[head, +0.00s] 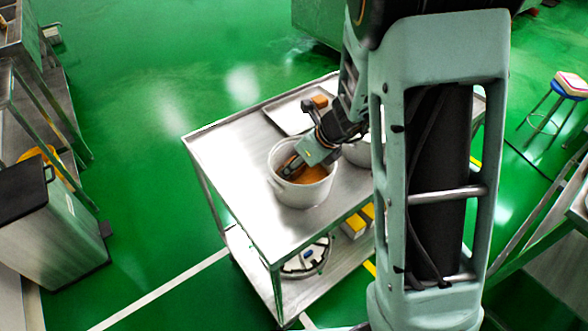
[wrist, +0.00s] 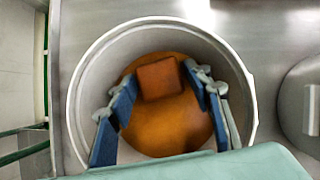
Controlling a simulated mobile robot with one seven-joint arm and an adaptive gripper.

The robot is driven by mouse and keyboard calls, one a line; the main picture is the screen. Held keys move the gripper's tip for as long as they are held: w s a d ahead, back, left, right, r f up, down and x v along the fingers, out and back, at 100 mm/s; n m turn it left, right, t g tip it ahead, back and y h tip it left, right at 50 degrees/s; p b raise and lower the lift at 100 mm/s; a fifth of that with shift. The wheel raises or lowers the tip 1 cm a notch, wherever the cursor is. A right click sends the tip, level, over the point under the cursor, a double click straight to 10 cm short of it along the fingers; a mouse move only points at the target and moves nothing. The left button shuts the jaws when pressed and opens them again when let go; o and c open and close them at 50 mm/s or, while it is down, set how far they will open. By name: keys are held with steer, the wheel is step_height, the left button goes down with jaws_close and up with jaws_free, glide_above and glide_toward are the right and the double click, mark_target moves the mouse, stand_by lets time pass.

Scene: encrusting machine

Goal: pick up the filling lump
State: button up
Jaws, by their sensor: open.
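A white pot (head: 303,196) stands on the steel cart, and my gripper (head: 290,168) reaches down into it. In the wrist view, the pot's rim (wrist: 78,75) surrounds the scene, with a round orange-brown mass (wrist: 165,133) at the bottom. A squarish brown lump, the filling lump (wrist: 160,79), sits at the far side of that mass. My gripper is open, its blue-padded fingers (wrist: 160,88) on either side of the lump. I cannot tell whether the pads touch it.
The steel cart (head: 225,160) has a bare left side. A tray (head: 283,115) with a brown block (head: 320,101) lies behind the pot. A second pot (wrist: 300,105) with a lid stands close on the right. Yellow boxes (head: 353,226) are on the lower shelf.

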steer(key=c, duration=1)
steer(key=shift+o, duration=0.2)
steer(key=shift+r, duration=0.15)
